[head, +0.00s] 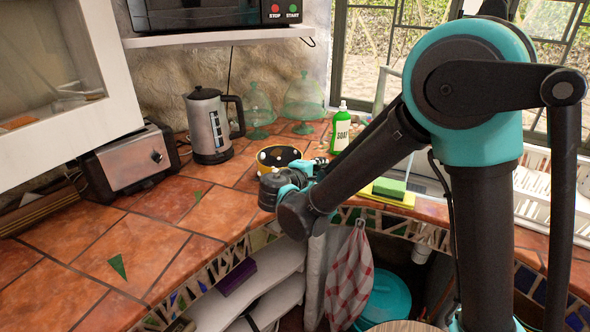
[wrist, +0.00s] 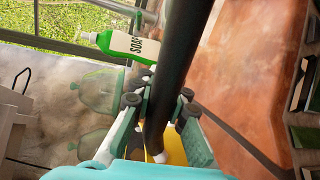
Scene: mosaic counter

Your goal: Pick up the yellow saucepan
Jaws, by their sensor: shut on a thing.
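The yellow saucepan (head: 262,168) is on the tiled counter near its front edge in the head view. Its dark inside shows pale spots, and my arm hides part of it. In the wrist view its long black handle (wrist: 181,65) runs between the two fingers of my gripper (wrist: 158,103), with a bit of yellow pan behind. My gripper (head: 314,166) is shut on the handle. I cannot tell whether the pan's base touches the counter.
A green soap bottle (head: 340,130) stands just behind my gripper. A kettle (head: 209,126), a toaster (head: 128,162) and green glass domes (head: 304,100) stand at the back. A green and yellow sponge (head: 389,189) lies right. The counter's front left is mostly clear.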

